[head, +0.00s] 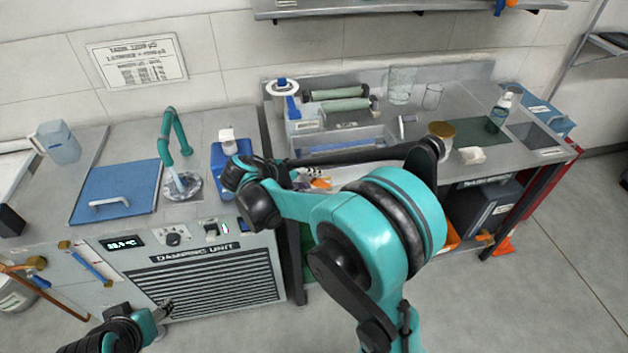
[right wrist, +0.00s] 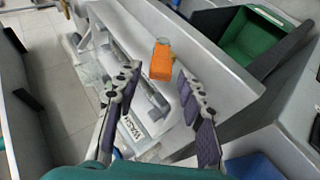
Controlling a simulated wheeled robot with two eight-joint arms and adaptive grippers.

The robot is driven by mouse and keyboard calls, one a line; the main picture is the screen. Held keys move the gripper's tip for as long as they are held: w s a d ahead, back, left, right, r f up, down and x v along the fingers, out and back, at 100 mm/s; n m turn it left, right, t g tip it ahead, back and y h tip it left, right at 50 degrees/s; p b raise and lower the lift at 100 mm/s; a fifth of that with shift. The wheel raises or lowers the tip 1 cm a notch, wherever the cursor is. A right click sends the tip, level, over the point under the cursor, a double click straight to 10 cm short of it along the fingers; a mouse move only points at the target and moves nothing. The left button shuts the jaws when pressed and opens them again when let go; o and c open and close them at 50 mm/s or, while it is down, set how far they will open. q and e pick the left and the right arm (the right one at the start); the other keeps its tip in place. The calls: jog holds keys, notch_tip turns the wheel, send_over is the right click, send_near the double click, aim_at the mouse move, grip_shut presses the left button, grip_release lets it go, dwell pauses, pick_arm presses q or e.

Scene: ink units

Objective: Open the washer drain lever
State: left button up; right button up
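An orange lever handle (right wrist: 161,62) stands at the edge of a grey metal unit in the right wrist view, near a label reading WASH (right wrist: 130,127). I take it to be the washer drain lever. My right gripper (right wrist: 157,76) is open, its fingers on either side of the handle with gaps showing; how close it is in depth I cannot tell. In the head view, a bit of orange (head: 320,183) shows beside my right gripper (head: 306,176), largely hidden by my arm. My left gripper (head: 166,309) is low in front of the damping unit; its fingers are unclear.
The damping unit (head: 215,280) stands at the left with a blue lid (head: 115,190), a teal tap (head: 177,130) and a blue bottle (head: 228,150). Floor is free at the right.

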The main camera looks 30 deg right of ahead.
jog(key=v, duration=0.9)
jog(key=shift+a+r, duration=0.15)
jog(key=shift+a, duration=0.15)
jog(key=shift+s, duration=0.15)
jog(key=s+a+f+t+y, duration=0.1)
jog(key=s+f+t+y, duration=0.1)
jog(key=s+y, duration=0.3)
jog(key=s+f+t+y, duration=0.2)
jog(key=s+f+y, duration=0.1)
jog(key=s, duration=0.9)
jog(key=shift+s+a+n+y, duration=0.2)
jog(key=shift+a+n+y, duration=0.2)
jog(key=shift+y, duration=0.5)
